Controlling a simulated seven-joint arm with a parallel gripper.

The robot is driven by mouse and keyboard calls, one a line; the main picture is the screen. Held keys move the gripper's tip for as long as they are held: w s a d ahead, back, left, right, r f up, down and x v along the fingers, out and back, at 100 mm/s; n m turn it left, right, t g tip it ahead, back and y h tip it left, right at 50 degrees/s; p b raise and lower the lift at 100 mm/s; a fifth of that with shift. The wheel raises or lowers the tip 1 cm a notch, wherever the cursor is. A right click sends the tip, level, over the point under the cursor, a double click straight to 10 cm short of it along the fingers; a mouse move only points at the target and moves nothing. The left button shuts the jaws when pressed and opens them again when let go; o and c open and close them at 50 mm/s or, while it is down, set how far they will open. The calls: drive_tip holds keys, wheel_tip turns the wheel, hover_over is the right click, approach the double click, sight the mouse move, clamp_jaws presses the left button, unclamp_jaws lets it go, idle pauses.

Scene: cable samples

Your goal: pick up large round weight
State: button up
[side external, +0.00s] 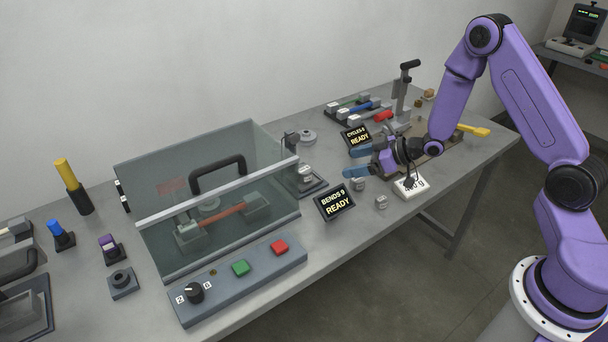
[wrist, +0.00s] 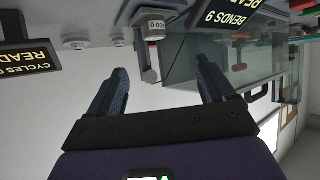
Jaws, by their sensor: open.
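A round grey weight (wrist: 150,27) with a light label reading 500 g shows upside down in the wrist view, ahead of and between my fingers. In the side view it appears to be the pale cylinder (side external: 305,172) on a dark base behind the BENDS 9 display. My gripper (side external: 353,161) is to the right of it, fingers spread and pointing towards it. In the wrist view my gripper (wrist: 160,66) is open with nothing between its fingertips. A gap remains between the fingers and the weight.
The BENDS 9 display (side external: 335,202) stands in front of the weight, and the CYCLES display (side external: 356,137) behind my gripper. A clear guard box (side external: 215,190) is to the left. A flat disc (side external: 307,136) lies farther back.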

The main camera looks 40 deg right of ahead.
sight(307, 170)
drive_tip(key=x, duration=1.7)
drive_tip(key=shift+w+d+r, duration=0.15)
drive_tip(key=shift+w+d, duration=0.25)
drive_tip(key=shift+w, duration=0.05)
